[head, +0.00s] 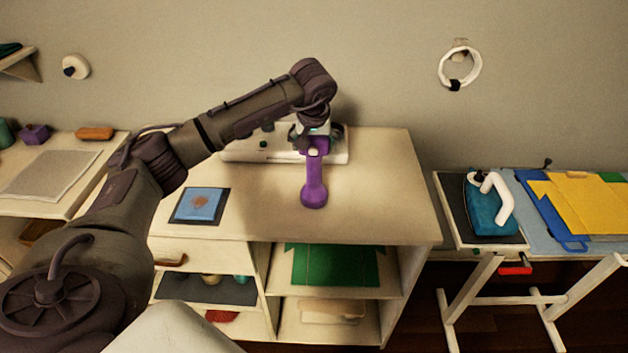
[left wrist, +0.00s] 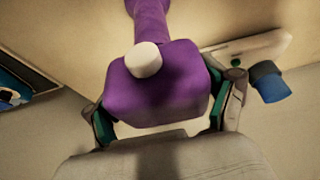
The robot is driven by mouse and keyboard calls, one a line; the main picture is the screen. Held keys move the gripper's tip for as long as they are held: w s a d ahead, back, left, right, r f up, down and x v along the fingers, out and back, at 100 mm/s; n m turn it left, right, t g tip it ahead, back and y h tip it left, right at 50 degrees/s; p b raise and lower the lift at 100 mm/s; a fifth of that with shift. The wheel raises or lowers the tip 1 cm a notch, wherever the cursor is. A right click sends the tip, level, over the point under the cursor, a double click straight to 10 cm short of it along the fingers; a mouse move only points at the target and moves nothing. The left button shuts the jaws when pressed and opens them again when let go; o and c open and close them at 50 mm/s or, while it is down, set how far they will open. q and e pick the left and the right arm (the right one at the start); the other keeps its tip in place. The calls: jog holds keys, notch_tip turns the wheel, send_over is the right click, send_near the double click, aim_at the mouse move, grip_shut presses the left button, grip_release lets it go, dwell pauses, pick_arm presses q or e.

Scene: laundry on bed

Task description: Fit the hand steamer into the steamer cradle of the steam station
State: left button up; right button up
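The purple hand steamer (head: 313,186) is in my left gripper (head: 315,132), its handle toward the front of the cabinet top. In the left wrist view the steamer's broad head (left wrist: 155,88), with a white button, sits between the two fingers (left wrist: 168,118), whose green pads meet its sides. The white steam station (head: 240,151) stands at the back of the cabinet top, behind the steamer; part of it seems to show in the left wrist view (left wrist: 255,45). My arm and gripper hide the cradle, so I cannot tell whether the steamer touches it. My right gripper is out of view.
The cabinet top (head: 390,190) is clear on the right. A blue picture tile (head: 200,205) lies at its front left. A teal iron (head: 487,208) and folded yellow cloth (head: 585,205) lie on the board at right. A white ring (head: 460,68) hangs on the wall.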

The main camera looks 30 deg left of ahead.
pick_arm(q)
jog(key=shift+s, duration=0.1)
jog(key=c, duration=1)
jog(key=shift+w+r+b, duration=0.2)
jog(key=shift+r+b, duration=0.15)
jog(key=shift+r, duration=0.4)
jog(key=shift+c, duration=0.2)
notch_tip(320, 180, up, 2)
jog(key=shift+s+r+b, duration=0.1)
jog(key=shift+r+b, duration=0.1)
jog(key=shift+b, duration=0.1)
jog(key=w+d+r+b, duration=0.1)
jog(key=w+d+r, duration=0.1)
jog(key=d, duration=0.3)
jog(key=w+d+r+b, duration=0.1)
jog(key=w+d+r, duration=0.1)
jog(key=d+r, duration=0.3)
jog(key=shift+w+d, duration=0.3)
jog(key=shift+d, duration=0.1)
